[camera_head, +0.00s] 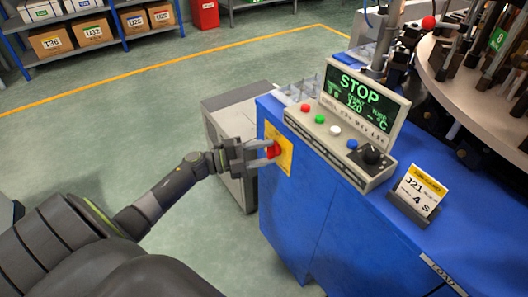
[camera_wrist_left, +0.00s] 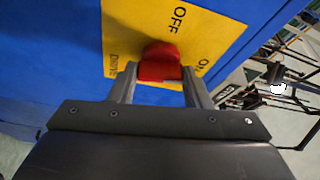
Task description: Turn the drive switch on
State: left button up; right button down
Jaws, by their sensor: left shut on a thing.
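The drive switch is a red knob (camera_head: 273,150) on a yellow plate (camera_head: 285,157) on the side of the blue machine cabinet. In the left wrist view the red knob (camera_wrist_left: 158,62) sits on the yellow plate (camera_wrist_left: 212,34), which carries the words OFF and ON. My left gripper (camera_head: 268,153) reaches in from the left and is shut on the knob. Its fingers (camera_wrist_left: 158,88) lie on either side of the knob in the wrist view and hide part of it. My right gripper is not in view.
A control panel (camera_head: 325,135) with coloured buttons and a screen (camera_head: 358,103) reading STOP stands on the blue cabinet (camera_head: 330,225). A card stand (camera_head: 415,200) is to its right. A grey box (camera_head: 235,105) stands behind my gripper. Open floor lies left.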

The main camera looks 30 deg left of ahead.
pick_arm(q)
jog(key=shift+m+g+y, duration=0.3)
jog(key=shift+m, duration=0.8)
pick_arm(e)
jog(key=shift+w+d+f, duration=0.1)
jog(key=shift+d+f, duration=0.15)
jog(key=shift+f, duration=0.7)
pick_arm(q)
jog(key=o, duration=1)
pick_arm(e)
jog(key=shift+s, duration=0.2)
